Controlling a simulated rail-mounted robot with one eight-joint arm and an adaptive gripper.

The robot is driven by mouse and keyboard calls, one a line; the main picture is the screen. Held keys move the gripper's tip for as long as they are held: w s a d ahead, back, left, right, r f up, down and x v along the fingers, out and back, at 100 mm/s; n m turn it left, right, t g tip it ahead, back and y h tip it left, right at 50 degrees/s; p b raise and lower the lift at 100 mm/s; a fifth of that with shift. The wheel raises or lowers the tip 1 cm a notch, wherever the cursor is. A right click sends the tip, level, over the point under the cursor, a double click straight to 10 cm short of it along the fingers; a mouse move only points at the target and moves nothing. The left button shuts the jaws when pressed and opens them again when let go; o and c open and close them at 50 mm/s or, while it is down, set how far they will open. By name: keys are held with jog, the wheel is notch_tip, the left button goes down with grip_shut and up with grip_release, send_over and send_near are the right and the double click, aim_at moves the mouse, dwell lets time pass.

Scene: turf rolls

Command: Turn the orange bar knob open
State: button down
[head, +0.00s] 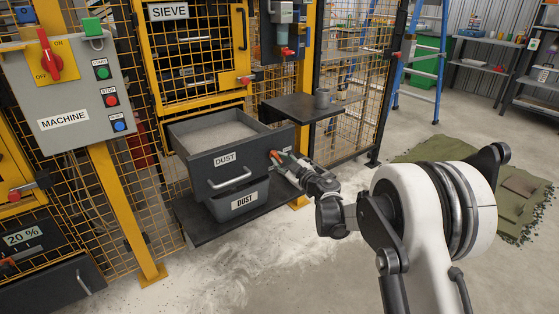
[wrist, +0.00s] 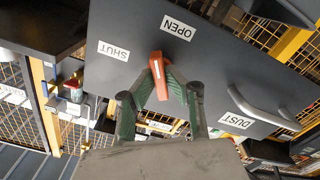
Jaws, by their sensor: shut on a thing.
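In the head view my gripper (head: 282,161) is at the right side of the drawer and hides most of the knob.
The open-topped upper dust drawer (head: 232,172) stands above a lower dust bin (head: 241,204) on a dark shelf (head: 205,229). The floor to the right is clear up to a green turf mat (head: 430,150).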

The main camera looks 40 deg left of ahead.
jog(key=m, duration=0.6)
jog(key=shift+m, duration=0.3)
dwell(0.4)
jog(key=c, duration=1.8)
grip_release()
jog(key=shift+o, duration=0.2)
jog(key=shift+d, duration=0.1)
jog(key=v, duration=1.2)
jog(key=shift+w, duration=0.1)
